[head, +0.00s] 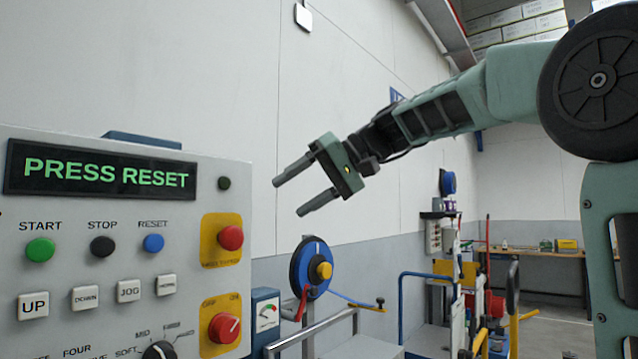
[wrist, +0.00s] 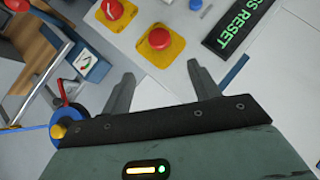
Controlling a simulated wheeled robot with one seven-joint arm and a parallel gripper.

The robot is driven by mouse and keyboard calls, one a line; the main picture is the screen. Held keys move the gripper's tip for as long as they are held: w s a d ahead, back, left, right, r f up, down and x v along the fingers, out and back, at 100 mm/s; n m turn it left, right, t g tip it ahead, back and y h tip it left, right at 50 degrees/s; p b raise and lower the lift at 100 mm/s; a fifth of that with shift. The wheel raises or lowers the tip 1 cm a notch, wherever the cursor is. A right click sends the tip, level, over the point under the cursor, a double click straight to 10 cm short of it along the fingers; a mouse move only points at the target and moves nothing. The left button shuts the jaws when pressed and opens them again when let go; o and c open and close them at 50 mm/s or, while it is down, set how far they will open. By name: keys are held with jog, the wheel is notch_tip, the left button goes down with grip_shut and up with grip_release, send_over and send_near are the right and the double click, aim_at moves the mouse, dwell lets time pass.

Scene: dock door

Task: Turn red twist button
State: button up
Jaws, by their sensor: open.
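The red twist button (head: 224,328) sits on a yellow plate low at the right side of the grey control panel (head: 110,215) in the head view. It has a white pointer line and labels above it, of which the left seems to read OFF. In the wrist view the twist button (wrist: 112,9) is at the top edge. A second red button (head: 230,238) on a yellow plate is above it; in the wrist view this button (wrist: 159,38) lies beyond the fingers. My gripper (head: 289,196) is open and empty, up and right of both buttons, apart from the panel.
The panel's display (head: 105,170) reads PRESS RESET. Green, black and blue buttons, several white keys and a black selector (head: 160,350) are to the left. A blue wheel (head: 312,267) with a yellow hub and a gauge (head: 266,310) stand right of the panel. Metal rails are below.

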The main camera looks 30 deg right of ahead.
jog(key=shift+v, duration=2.15)
jog(key=s+a+f+n+g+h, duration=0.1)
jog(key=s+a+f+g, duration=0.2)
jog(key=a+f, duration=0.65)
jog(key=s+a+f+g+h, duration=0.2)
jog(key=a+f, duration=0.4)
jog(key=f, duration=0.6)
jog(key=s+a+f+n+g+h, duration=0.2)
jog(key=s+f+n+h, duration=0.3)
jog(key=s+f, duration=1.4)
jog(key=shift+s+a+f+n, duration=0.4)
jog(key=shift+a+f+n, duration=0.1)
jog(key=shift+f+n, duration=0.15)
jog(key=shift+r, duration=0.1)
